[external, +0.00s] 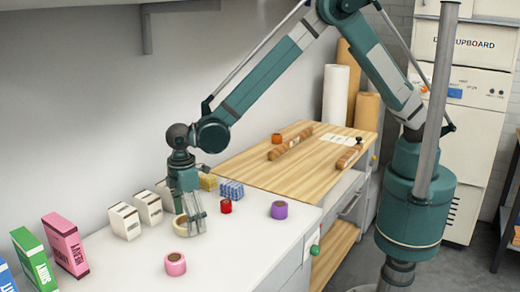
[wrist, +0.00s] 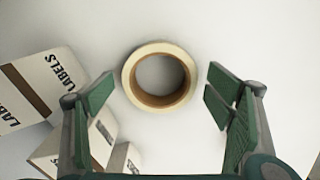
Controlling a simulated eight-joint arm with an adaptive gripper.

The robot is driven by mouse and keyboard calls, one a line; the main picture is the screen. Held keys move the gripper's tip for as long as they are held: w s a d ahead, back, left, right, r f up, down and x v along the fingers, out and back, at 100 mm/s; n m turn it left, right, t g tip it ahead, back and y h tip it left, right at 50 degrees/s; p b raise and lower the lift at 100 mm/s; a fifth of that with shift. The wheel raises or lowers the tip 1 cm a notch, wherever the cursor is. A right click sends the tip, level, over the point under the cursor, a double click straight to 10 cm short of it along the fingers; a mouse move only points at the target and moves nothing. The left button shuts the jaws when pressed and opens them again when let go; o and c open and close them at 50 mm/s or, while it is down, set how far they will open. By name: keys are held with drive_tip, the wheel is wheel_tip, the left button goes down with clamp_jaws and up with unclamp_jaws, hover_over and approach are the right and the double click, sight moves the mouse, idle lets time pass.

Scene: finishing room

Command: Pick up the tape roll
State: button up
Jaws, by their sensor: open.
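A cream tape roll (wrist: 134,80) with a brown core lies flat on the white worktop, seen from above in the wrist view. My gripper (wrist: 160,92) is open, with one green finger on each side of the roll and a gap on both sides. The roll looks slightly beyond the fingertips. In the external view the roll (external: 180,226) is partly hidden behind the fingers of my gripper (external: 190,222), which points down at the worktop. I cannot tell the exact height of the fingertips.
White label boxes (external: 125,222) stand close on the left, also at the wrist view's lower left (wrist: 40,88). A pink roll (external: 175,266), a red roll (external: 226,207) and a purple roll (external: 279,211) stand around. The front right of the worktop (external: 250,245) is clear.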

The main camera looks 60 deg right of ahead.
drive_tip(key=c, duration=1)
drive_tip(key=shift+r, duration=0.1)
drive_tip(key=shift+r+p, duration=0.6)
drive_tip(key=shift+r, duration=4.35)
